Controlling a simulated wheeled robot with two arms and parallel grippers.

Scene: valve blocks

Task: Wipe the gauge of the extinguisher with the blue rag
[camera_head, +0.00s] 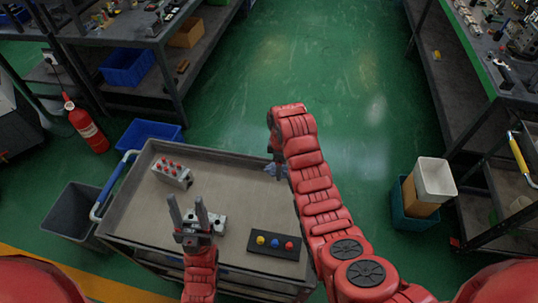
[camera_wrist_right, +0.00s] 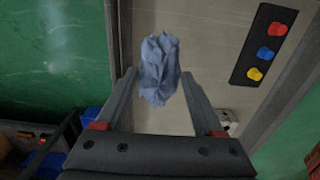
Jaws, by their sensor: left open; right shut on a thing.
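The red fire extinguisher (camera_head: 86,127) stands on the floor at the left, beyond the cart, in the head view. Its gauge is too small to make out. The blue rag (camera_wrist_right: 158,68) is crumpled between the fingertips of my right gripper (camera_wrist_right: 157,84), which is shut on it. In the head view the rag (camera_head: 271,169) shows in part at the cart's far right corner, below my right wrist. My left gripper (camera_head: 194,212) is open and empty, its fingers pointing up the picture, in front of a grey valve block (camera_head: 214,221).
The grey cart (camera_head: 228,165) carries another valve block with red knobs (camera_head: 172,174) and a button panel (camera_head: 262,252). A blue crate (camera_head: 148,133) and a dark bin (camera_head: 72,212) flank the cart near the extinguisher. Green floor (camera_head: 300,60) is clear beyond it.

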